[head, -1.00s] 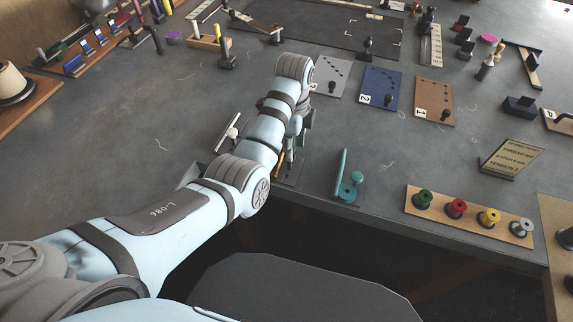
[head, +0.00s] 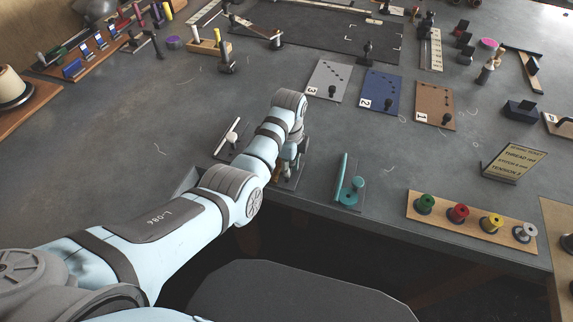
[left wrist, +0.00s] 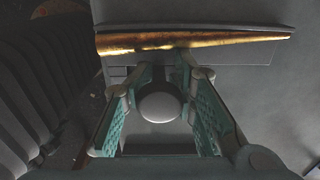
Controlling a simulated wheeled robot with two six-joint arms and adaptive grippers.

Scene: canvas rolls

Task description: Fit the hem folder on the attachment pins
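A long brass-coloured tapered piece (left wrist: 190,42) with a pale round knob (left wrist: 160,104) shows in the left wrist view. In the head view the brass piece (head: 277,173) is mostly hidden behind my left gripper (head: 291,158), at the table's front edge. My left gripper's teal-padded fingers (left wrist: 163,112) are open, one on each side of the knob, with gaps visible. A white bar attachment (head: 230,137) and a teal one (head: 343,175) lie on dark plates on either side. I cannot tell which is the hem folder, nor make out the attachment pins. My right gripper is not in view.
Numbered cards in grey (head: 329,78), blue (head: 379,90) and tan (head: 434,104) lie behind. A spool rack (head: 470,220) and a sign block (head: 514,160) stand at right. The table's left middle is clear.

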